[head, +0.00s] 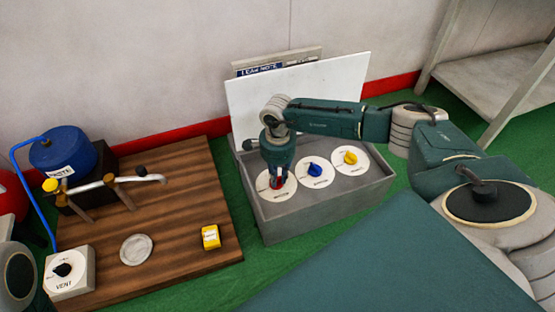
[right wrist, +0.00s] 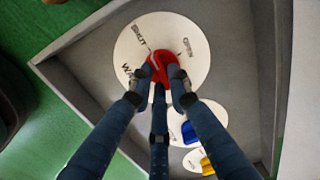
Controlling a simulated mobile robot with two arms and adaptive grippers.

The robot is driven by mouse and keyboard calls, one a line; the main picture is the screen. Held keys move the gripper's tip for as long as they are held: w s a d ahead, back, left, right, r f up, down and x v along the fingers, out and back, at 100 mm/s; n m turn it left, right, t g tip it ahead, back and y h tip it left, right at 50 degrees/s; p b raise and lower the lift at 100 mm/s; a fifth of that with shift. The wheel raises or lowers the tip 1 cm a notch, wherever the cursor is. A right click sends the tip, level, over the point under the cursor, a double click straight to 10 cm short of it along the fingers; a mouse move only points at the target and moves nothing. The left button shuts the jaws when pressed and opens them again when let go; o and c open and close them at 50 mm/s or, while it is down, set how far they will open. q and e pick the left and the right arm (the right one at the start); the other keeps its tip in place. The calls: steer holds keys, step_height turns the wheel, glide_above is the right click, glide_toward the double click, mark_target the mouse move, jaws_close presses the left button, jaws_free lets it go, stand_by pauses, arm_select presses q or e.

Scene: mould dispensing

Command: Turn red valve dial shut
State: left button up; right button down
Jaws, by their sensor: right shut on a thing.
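The red valve dial (right wrist: 160,66) sits on a round white plate (right wrist: 190,72) marked SHUT and OPEN, on the grey box. My right gripper (head: 276,178) points down over it and is shut on the dial. Its fingers close around the dial's sides in the right wrist view (right wrist: 162,86). In the head view only a little red of the dial shows below the fingers. The fingers cover part of the dial, so I cannot tell which mark it points at. My left gripper is not in view.
A blue dial (head: 315,169) and a yellow dial (head: 351,158) stand to the right on the grey box (head: 300,220). A white board (head: 310,85) rises behind. A wooden board (head: 190,200) at left bears a yellow block (head: 211,237) and a grey disc (head: 136,249). A VENT box (head: 70,285) stands lower left.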

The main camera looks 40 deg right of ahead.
mark_target(278, 179)
steer(key=shift+d+n, duration=0.1)
steer(key=shift+n, duration=0.8)
steer(key=c, duration=1.6)
jaws_free()
steer(key=shift+c, duration=0.2)
step_height(278, 179, up, 12)
